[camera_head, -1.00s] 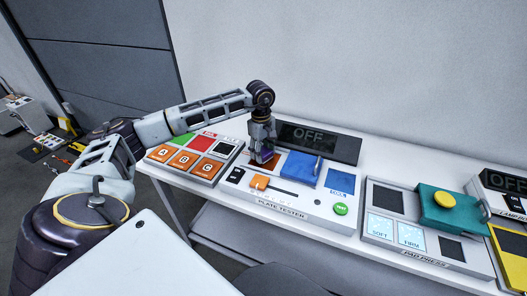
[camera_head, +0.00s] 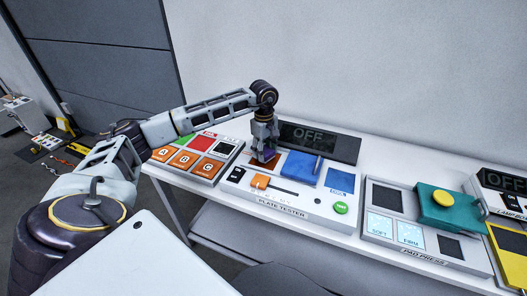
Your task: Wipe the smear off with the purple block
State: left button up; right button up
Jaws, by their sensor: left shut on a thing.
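My left gripper (camera_head: 264,148) reaches in from the left and points down over the back left of the plate tester (camera_head: 283,212). It is shut on the purple block (camera_head: 267,155), of which only a small part shows under the fingers. The block is at a brown-red square plate (camera_head: 258,164) on the tester; I cannot tell whether it touches. The smear cannot be made out; the gripper and block cover part of the plate. My right gripper is not in view.
A blue plate (camera_head: 301,167) lies right of the gripper. A dark display reading OFF (camera_head: 318,142) stands behind. A panel with orange A, B, C pads (camera_head: 184,160) is to the left. The pad press (camera_head: 420,220) with a teal part (camera_head: 449,207) is to the right.

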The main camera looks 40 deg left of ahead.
pick_arm(q)
jog(key=shift+w+a+r, duration=0.15)
jog(key=shift+w+r, duration=0.2)
jog(key=shift+w, duration=0.15)
jog(key=shift+s, duration=0.2)
jog(key=shift+s+d+f, duration=0.15)
jog(key=shift+s+d, duration=0.1)
jog(key=shift+s, duration=0.35)
jog(key=shift+s+d+f, duration=0.1)
jog(key=shift+s+d, duration=0.1)
jog(key=shift+s, duration=0.35)
jog(key=shift+w, duration=0.1)
jog(key=shift+w+a+f, duration=0.15)
jog(key=shift+w+a, duration=0.1)
jog(key=shift+w, duration=0.55)
jog(key=shift+w+a, duration=0.1)
jog(key=shift+w, duration=0.2)
jog(key=shift+w+a+r, duration=0.1)
jog(key=shift+r, duration=0.2)
